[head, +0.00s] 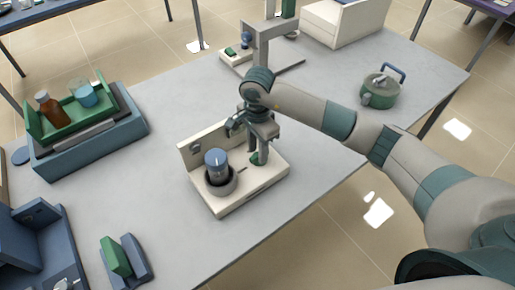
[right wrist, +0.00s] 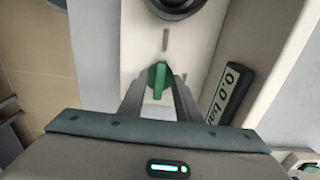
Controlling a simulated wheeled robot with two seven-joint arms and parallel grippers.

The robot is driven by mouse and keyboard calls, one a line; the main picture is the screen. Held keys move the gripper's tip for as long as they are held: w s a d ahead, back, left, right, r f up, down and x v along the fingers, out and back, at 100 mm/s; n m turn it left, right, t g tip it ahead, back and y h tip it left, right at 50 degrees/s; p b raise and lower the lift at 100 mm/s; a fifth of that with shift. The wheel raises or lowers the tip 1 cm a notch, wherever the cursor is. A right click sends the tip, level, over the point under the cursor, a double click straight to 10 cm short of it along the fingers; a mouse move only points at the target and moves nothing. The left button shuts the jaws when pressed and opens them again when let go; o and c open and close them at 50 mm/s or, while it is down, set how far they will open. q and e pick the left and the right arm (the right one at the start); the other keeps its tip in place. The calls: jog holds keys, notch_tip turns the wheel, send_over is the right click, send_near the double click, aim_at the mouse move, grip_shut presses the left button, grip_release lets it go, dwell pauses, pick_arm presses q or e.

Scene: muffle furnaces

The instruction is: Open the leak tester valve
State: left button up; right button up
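The leak tester is a cream base (head: 236,203) with an upright back panel, standing on the grey table. A blue-topped cylinder (head: 216,167) sits in a dark round seat on it. The green valve handle (head: 255,158) is at its right side, partly covered by my right gripper (head: 262,148), which points down over it. In the right wrist view the green valve handle (right wrist: 157,79) lies between the two fingers of my right gripper (right wrist: 158,90), with a small gap on each side. A display beside it (right wrist: 228,92) reads 0.0 bar. My left gripper is not in view.
A blue tray (head: 90,150) holds a green rack with a brown bottle and a beaker at the left. A stand (head: 265,45) is behind the tester, and a green pot (head: 380,90) stands at the right. The table's front middle is clear.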

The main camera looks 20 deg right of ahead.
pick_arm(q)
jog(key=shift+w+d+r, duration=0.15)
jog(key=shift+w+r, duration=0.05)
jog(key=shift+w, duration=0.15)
pick_arm(e)
jog(key=shift+f, duration=0.6)
jog(key=shift+c, duration=0.5)
grip_shut()
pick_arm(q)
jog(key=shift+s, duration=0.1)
